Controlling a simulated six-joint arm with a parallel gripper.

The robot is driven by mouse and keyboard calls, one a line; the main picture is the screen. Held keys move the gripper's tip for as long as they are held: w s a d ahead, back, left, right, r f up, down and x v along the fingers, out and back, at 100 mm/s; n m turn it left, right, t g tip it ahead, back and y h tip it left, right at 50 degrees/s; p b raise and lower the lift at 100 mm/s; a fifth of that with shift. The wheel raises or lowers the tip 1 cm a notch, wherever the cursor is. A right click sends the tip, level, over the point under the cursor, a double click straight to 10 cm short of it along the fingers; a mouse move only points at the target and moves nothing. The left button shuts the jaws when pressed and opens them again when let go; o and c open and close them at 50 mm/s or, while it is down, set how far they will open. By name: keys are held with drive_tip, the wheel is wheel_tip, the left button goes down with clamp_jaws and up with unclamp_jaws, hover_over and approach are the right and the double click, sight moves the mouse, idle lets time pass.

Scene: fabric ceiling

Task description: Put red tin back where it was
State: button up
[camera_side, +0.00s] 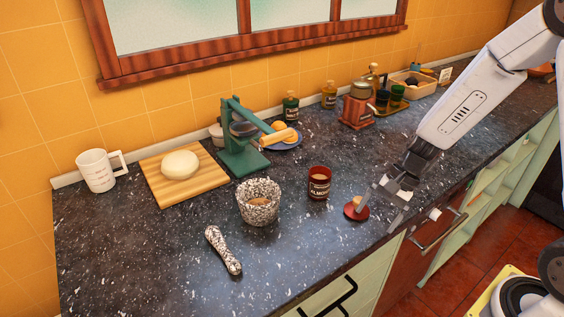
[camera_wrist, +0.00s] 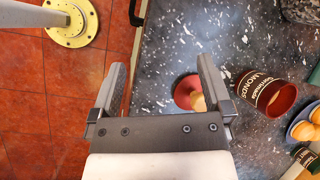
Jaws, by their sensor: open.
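The red tin (camera_side: 319,184) stands upright on the dark speckled counter in the side view, with pale lettering on its front. In the wrist view the tin (camera_wrist: 262,92) is right of my gripper, and its top looks open. A red lid (camera_side: 356,212) with a light wooden knob lies on the counter to the right of the tin; in the wrist view the lid (camera_wrist: 183,92) shows beside the right finger, partly hidden by it. My gripper (camera_side: 383,205) is open and empty, close to the lid and apart from the tin.
A speckled mortar (camera_side: 258,206) stands left of the tin, with its pestle (camera_side: 223,250) lying in front. A green press (camera_side: 240,145), dough on a wooden board (camera_side: 197,190), a white mug (camera_side: 97,171) and a red grinder (camera_side: 357,108) stand further back.

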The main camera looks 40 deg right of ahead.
drive_tip(key=s+r+n+h, duration=0.1)
drive_tip(key=n+h, duration=0.1)
drive_tip(key=n, duration=0.2)
drive_tip(key=s+r+n+t+h, duration=0.1)
drive_tip(key=n+h, duration=0.1)
drive_tip(key=n, duration=0.2)
drive_tip(key=s+r+n+h, duration=0.2)
drive_tip(key=n, duration=0.3)
drive_tip(key=shift+t, duration=0.4)
